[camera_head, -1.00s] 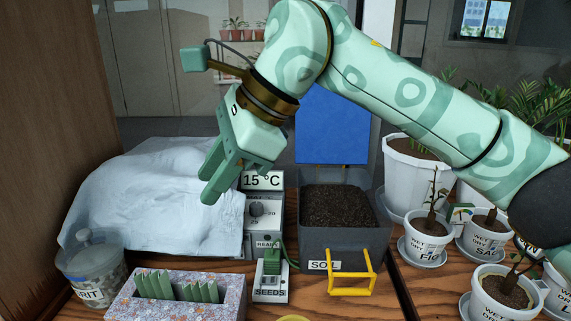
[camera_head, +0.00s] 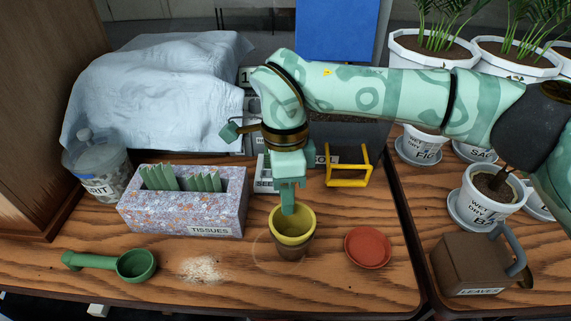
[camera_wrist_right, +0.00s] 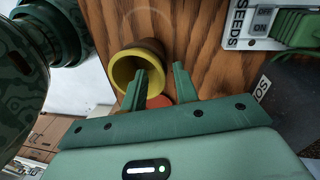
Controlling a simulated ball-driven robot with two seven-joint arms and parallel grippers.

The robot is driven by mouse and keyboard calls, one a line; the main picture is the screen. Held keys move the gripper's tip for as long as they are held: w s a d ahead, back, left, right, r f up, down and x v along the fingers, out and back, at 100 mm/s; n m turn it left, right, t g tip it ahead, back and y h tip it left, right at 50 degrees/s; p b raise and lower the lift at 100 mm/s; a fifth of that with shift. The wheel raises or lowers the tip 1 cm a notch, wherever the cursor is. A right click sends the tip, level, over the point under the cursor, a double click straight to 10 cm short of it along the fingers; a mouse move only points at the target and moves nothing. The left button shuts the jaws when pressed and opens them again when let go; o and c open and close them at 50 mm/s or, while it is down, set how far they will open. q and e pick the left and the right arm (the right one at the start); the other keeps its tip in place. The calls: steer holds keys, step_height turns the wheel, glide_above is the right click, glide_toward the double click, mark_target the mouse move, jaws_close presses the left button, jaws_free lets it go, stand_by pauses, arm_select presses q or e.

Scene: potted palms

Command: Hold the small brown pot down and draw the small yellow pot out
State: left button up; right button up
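The small yellow pot (camera_head: 294,229) stands nested in the small brown pot (camera_head: 287,252) on the wooden table, its rim showing above the brown one. Both show in the right wrist view, the yellow pot (camera_wrist_right: 126,72) opening toward the camera and the brown pot (camera_wrist_right: 153,46) behind it. My right gripper (camera_head: 288,207) points down at the yellow pot's far rim. In the wrist view its fingers (camera_wrist_right: 162,70) are apart, one overlapping the yellow rim, the other outside the pot. I cannot tell whether either touches. My left gripper is not in view.
A terracotta saucer (camera_head: 368,248) lies right of the pots. A tissue box (camera_head: 190,221), a green scoop (camera_head: 135,264) and spilled pale grains (camera_head: 202,270) lie to the left. The soil bin's yellow handle (camera_head: 348,182) is behind. A brown leaves box (camera_head: 468,262) stands at right.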

steer(key=shift+s+f, duration=0.2)
steer(key=shift+f, duration=0.95)
jaws_close()
jaws_free()
steer(key=shift+r, duration=0.15)
